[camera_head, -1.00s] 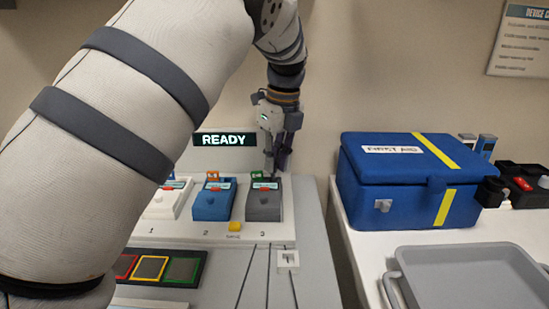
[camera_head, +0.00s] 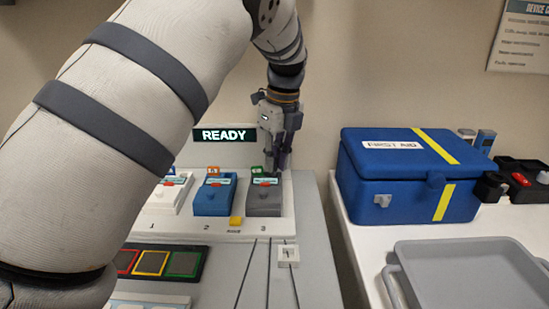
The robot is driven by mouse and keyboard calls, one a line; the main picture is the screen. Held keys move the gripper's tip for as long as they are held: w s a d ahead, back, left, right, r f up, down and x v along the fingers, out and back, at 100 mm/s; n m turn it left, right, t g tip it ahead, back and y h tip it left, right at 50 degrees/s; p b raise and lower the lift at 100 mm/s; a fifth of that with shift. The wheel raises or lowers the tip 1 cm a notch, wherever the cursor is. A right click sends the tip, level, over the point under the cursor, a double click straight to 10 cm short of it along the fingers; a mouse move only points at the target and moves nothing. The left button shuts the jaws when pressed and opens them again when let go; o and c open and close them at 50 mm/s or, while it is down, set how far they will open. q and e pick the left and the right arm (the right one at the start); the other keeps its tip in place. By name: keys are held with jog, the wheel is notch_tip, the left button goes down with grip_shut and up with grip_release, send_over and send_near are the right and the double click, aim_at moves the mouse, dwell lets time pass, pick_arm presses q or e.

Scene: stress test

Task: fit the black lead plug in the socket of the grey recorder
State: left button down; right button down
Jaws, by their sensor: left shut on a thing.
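The grey recorder (camera_head: 264,204) stands at the right end of a row of recorders, above the number 3. My left gripper (camera_head: 276,170) points down at its back edge, shut on a small dark thing that looks like the black lead plug. The fingers hide most of the plug and the socket, so I cannot tell whether the plug is in the socket or just above it. My right gripper is not in view.
A blue recorder (camera_head: 213,200) and a white recorder (camera_head: 168,198) stand to the left of the grey one. A READY sign (camera_head: 224,135) is behind them. A blue first aid box (camera_head: 400,185) and a grey tray (camera_head: 470,275) are on the right.

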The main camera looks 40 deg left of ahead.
pick_arm(q)
jog(key=shift+f, duration=0.65)
dwell(1.4)
jog(key=c, duration=1.9)
grip_release()
jog(key=shift+r+p, duration=0.35)
jog(key=shift+r, duration=1.75)
jog(key=o, duration=0.6)
